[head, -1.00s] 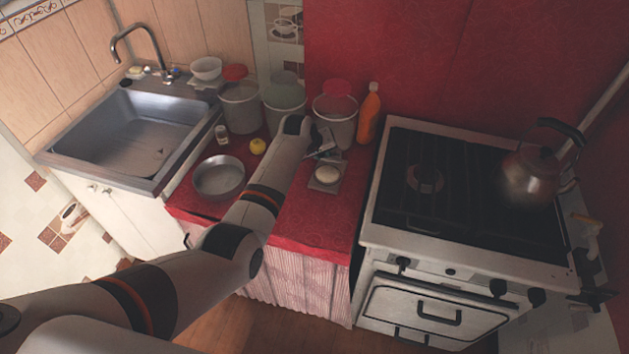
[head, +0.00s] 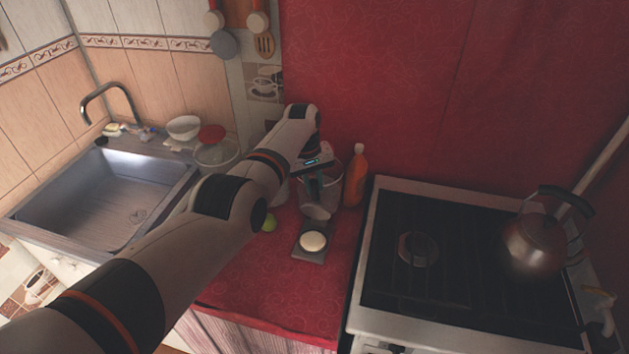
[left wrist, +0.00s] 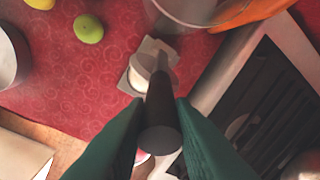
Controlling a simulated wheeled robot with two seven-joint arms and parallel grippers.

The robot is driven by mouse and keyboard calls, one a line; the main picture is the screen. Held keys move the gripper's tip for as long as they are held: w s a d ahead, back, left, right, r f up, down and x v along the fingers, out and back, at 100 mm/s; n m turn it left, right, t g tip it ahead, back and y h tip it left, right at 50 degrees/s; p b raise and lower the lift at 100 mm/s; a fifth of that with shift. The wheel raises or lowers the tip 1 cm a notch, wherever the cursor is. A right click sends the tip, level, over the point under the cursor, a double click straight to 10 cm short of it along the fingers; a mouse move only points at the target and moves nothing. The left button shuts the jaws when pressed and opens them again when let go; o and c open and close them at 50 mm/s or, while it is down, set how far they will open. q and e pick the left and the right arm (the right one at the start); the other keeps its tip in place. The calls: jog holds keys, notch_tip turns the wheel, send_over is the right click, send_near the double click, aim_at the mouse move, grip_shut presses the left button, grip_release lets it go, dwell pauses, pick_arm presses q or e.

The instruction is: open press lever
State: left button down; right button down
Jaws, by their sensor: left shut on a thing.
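The press (head: 308,256) stands on the red counter left of the stove, with a pale round disc (head: 313,241) on its grey base. Its round upper plate (head: 318,212) is lifted off the base, so the press stands open. My left gripper (head: 315,178) is above the press, its dark fingers shut on the lever. In the left wrist view, the dark lever handle (left wrist: 160,115) runs between the two green fingers of my left gripper (left wrist: 160,108). The press base (left wrist: 140,75) shows beyond the handle. My right gripper is not in view.
A clear container (head: 332,190) and an orange bottle (head: 356,176) stand close behind the press. A green lime (head: 268,222) lies to its left. The stove (head: 440,260) with a kettle (head: 535,240) is at the right. The front counter is clear.

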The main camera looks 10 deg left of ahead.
pick_arm(q)
jog(key=shift+s+f, duration=0.15)
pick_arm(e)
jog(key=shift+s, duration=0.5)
pick_arm(q)
jog(key=c, duration=1.3)
grip_release()
jog(key=shift+o, duration=0.2)
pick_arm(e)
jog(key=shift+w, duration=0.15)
pick_arm(q)
jog(key=shift+r, duration=0.2)
jog(key=shift+a+r, duration=0.1)
jog(key=shift+r, duration=0.2)
notch_tip(320, 180, up, 3)
jog(key=shift+a+f+p, duration=0.1)
jog(key=shift+a+p, duration=0.05)
jog(key=shift+p, duration=0.7)
notch_tip(320, 180, up, 8)
jog(key=a+b, duration=0.1)
jog(key=shift+b, duration=0.35)
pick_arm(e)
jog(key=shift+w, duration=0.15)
pick_arm(q)
jog(key=shift+s+a, duration=0.1)
